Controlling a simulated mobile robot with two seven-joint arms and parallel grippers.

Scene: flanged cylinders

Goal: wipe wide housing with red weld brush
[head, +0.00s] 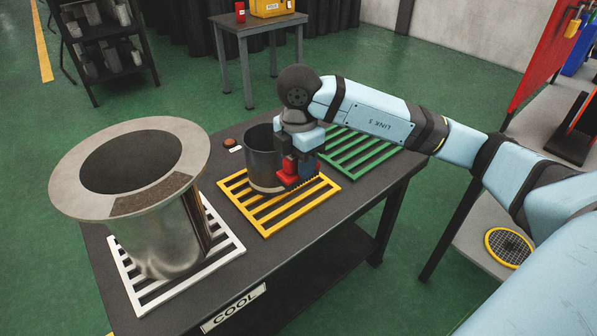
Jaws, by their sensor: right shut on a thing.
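The wide housing (165,235) is a large grey metal cylinder with a broad flange, standing upright on a white slatted rack at the left of the table. A brown patch lies on the near right part of its flange, and a dark brown strip shows down its right side. My right gripper (298,166) points down over the yellow rack, right of the wide housing and apart from it. It is shut on the red weld brush (287,174), which is partly hidden by the fingers. My left gripper is out of view.
A smaller dark open cylinder (262,165) stands on the yellow rack (268,226), close beside my right gripper; I cannot tell whether they touch. A green rack (370,153) at the right looks empty. A small brown-topped button (232,145) sits behind. A COOL sign (234,308) hangs at the front edge.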

